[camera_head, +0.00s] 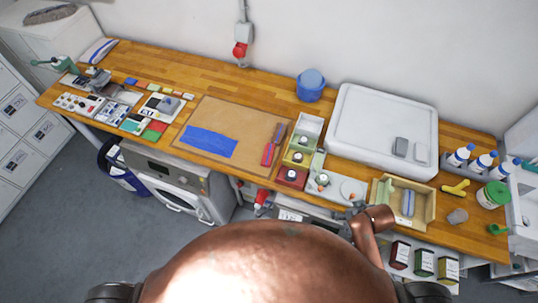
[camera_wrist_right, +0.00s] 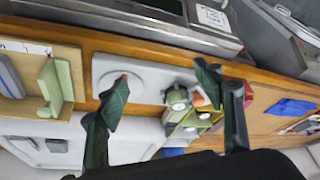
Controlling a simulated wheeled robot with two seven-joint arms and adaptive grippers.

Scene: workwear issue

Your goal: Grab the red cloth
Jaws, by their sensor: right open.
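A small flat red piece (camera_head: 155,128), which may be the red cloth, lies on the left part of the wooden bench among green pieces. It is too small to tell its fabric. A larger blue cloth (camera_head: 208,141) lies flat on the brown mat (camera_head: 236,112); it also shows at the right of the right wrist view (camera_wrist_right: 290,107). My right gripper (camera_head: 357,208) is at the bench's front edge, far right of the red piece. In the wrist view its two fingers (camera_wrist_right: 162,78) are apart with nothing held between them. My left gripper is out of view.
A red-handled tool (camera_head: 268,152) lies on the mat's right side. A washing machine (camera_head: 172,178) stands under the bench. Part of the brown mat is bare.

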